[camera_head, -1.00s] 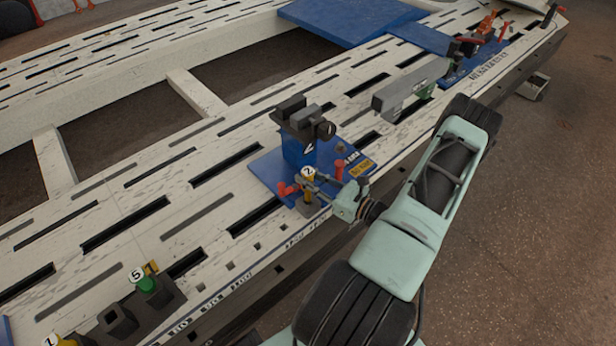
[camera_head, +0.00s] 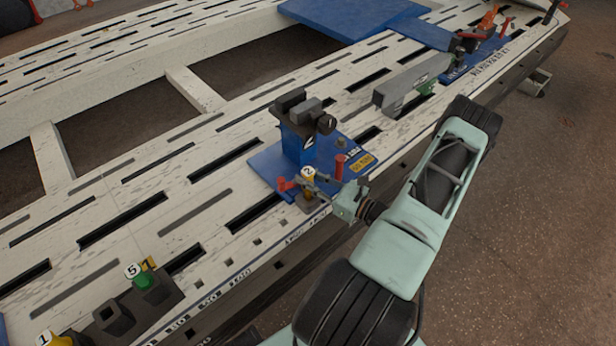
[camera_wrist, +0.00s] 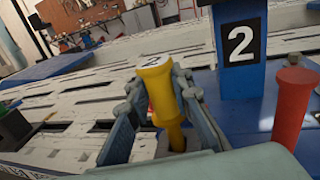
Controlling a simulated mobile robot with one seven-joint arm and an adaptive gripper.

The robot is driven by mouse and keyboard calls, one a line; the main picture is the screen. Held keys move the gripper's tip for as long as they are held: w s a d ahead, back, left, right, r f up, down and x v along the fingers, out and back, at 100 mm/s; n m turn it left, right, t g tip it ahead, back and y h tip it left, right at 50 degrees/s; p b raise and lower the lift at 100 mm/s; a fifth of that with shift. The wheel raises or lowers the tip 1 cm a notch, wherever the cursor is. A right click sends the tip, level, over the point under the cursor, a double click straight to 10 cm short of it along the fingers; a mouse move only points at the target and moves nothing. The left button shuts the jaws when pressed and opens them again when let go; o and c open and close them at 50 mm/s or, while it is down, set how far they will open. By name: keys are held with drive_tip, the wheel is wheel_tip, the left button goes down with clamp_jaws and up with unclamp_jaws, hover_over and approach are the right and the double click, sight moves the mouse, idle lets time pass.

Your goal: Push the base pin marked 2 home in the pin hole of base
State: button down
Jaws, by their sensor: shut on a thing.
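The base pin marked 2 (camera_head: 309,184) is yellow with a white numbered top. It stands about upright at the front edge of the blue base (camera_head: 263,172), and also shows in the wrist view (camera_wrist: 159,92). My gripper (camera_head: 312,184) is shut on its upper part, one finger on each side in the wrist view (camera_wrist: 157,98). A narrower yellow shaft shows below the collar. The pin's lower end and the pin hole are hidden by the pin and my fingers, so I cannot tell how deep it sits.
A blue post marked 2 (camera_wrist: 240,50) with a dark clamp (camera_head: 304,108) rises behind the pin. Red pins stand either side, at right (camera_head: 340,167) and left (camera_head: 283,184). A dark holder (camera_head: 110,315) with a green pin marked 5 (camera_head: 144,280) is at lower left.

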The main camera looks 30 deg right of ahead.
drive_tip(key=shift+f+b, duration=1.95)
drive_tip(key=shift+f, duration=0.5)
drive_tip(key=c, duration=1.7)
unclamp_jaws()
drive_tip(key=shift+o, duration=0.2)
drive_tip(key=v, duration=1.2)
